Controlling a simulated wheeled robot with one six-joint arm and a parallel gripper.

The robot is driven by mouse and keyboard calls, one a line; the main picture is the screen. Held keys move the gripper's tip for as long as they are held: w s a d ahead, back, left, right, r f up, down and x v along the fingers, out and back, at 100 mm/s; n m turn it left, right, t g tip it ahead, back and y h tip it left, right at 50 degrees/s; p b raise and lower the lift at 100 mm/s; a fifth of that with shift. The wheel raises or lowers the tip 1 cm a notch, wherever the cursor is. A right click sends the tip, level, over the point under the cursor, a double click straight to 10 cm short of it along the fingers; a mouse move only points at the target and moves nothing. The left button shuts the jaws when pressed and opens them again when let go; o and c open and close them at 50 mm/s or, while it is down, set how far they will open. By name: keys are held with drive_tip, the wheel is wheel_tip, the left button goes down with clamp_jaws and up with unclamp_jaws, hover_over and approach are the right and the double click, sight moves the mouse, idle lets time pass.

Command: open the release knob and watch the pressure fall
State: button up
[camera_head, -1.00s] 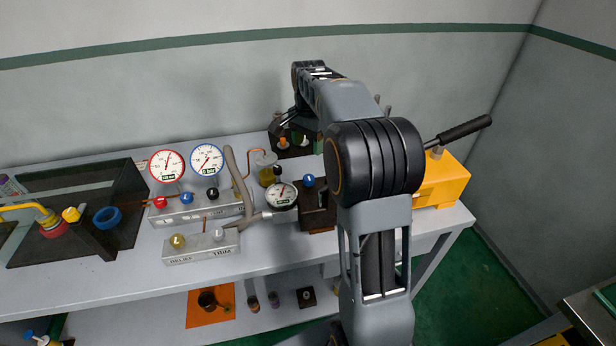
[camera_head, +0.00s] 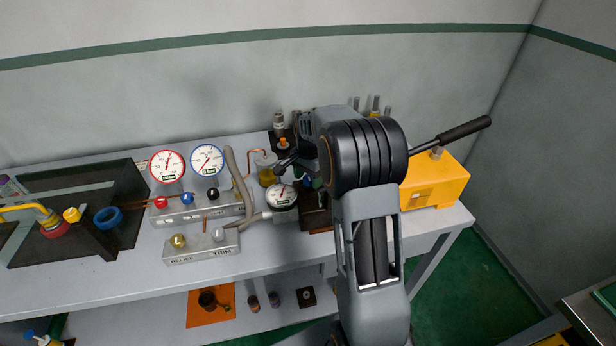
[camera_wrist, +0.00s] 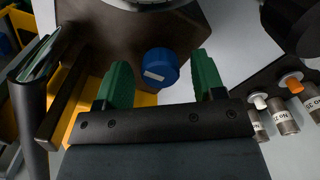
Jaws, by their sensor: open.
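The blue release knob (camera_wrist: 162,68), with a white mark on its face, stands on a dark brown block (camera_wrist: 130,32) in the wrist view. My gripper (camera_wrist: 160,60) is open, with its green fingers on either side of the knob and gaps left between them. I cannot tell how far the knob is below the fingertips. In the head view my gripper (camera_head: 299,172) is over the block beside the white-faced pressure gauge (camera_head: 281,194). The gauge dial is too small to read surely. The knob is mostly hidden there by my gripper.
A yellow box (camera_head: 438,186) with a black-handled lever (camera_head: 464,130) stands to the right. To the left are a manifold (camera_head: 197,208) with red, blue and black knobs, two larger gauges and a grey hose (camera_head: 238,180). Small labelled bottles (camera_wrist: 284,118) stand close by.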

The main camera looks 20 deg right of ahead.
drive_tip(key=c, duration=0.9)
drive_tip(key=shift+n, duration=0.3)
drive_tip(key=n, duration=0.3)
drive_tip(key=shift+n, duration=0.4)
drive_tip(key=n, duration=0.3)
drive_tip(key=shift+n, duration=0.3)
drive_tip(key=n, duration=0.3)
drive_tip(key=shift+d+n, duration=0.1)
drive_tip(key=shift+n, duration=2)
drive_tip(key=shift+r, duration=0.1)
